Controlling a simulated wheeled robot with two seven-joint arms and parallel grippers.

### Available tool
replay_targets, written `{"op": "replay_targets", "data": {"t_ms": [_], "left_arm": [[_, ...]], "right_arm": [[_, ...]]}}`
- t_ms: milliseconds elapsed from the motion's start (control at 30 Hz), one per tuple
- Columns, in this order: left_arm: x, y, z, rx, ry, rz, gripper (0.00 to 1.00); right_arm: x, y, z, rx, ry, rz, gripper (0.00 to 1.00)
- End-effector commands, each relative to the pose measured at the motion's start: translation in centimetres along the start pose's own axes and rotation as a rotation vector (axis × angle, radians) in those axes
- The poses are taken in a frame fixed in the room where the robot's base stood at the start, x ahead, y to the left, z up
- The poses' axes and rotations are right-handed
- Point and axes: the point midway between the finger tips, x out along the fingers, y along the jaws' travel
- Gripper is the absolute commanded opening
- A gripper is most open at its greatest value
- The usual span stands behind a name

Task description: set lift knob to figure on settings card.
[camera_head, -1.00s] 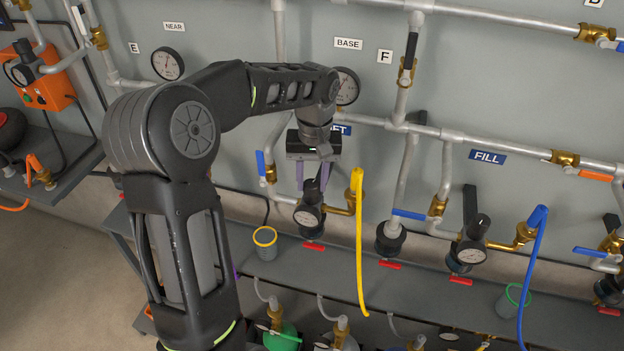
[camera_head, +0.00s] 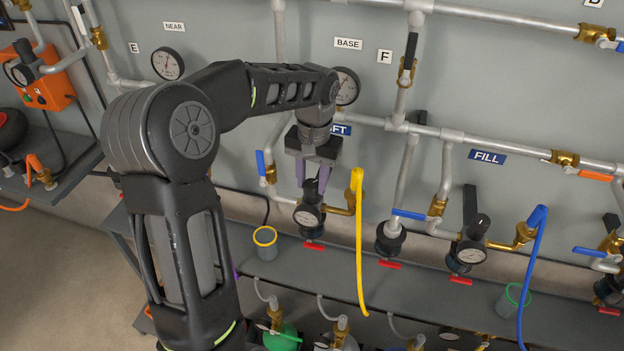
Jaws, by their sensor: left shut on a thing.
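My left gripper (camera_head: 312,182) points down from the wrist, its purple fingers shut on the black knob (camera_head: 311,190) on top of a regulator. The regulator's round white gauge (camera_head: 307,216) faces forward below the knob; its needle is too small to read. A sign ending in "FT" (camera_head: 341,130), partly hidden by my wrist, is on the wall behind. A yellow hose (camera_head: 360,245) hangs from the brass outlet right of the regulator. I cannot make out a settings card. My right gripper is not in view.
A second regulator with a gauge (camera_head: 470,254) stands to the right, by the FILL sign (camera_head: 487,157) and a blue hose (camera_head: 533,265). A grey cup with a yellow rim (camera_head: 265,243) stands on the shelf left of the held regulator. Pipes run along the wall.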

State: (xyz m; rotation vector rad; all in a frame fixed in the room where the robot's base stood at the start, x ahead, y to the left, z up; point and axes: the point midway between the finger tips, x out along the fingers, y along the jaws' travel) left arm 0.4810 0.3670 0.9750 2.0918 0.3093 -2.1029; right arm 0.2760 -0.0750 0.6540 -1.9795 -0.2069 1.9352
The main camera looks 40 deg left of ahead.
Motion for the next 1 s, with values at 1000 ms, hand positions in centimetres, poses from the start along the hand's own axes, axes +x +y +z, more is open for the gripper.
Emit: {"op": "replay_targets", "data": {"t_ms": [1000], "left_arm": [[-0.18,-0.07,-0.04,0.964,0.037,-0.003,0.0]], "right_arm": [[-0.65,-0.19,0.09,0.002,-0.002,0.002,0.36]]}}
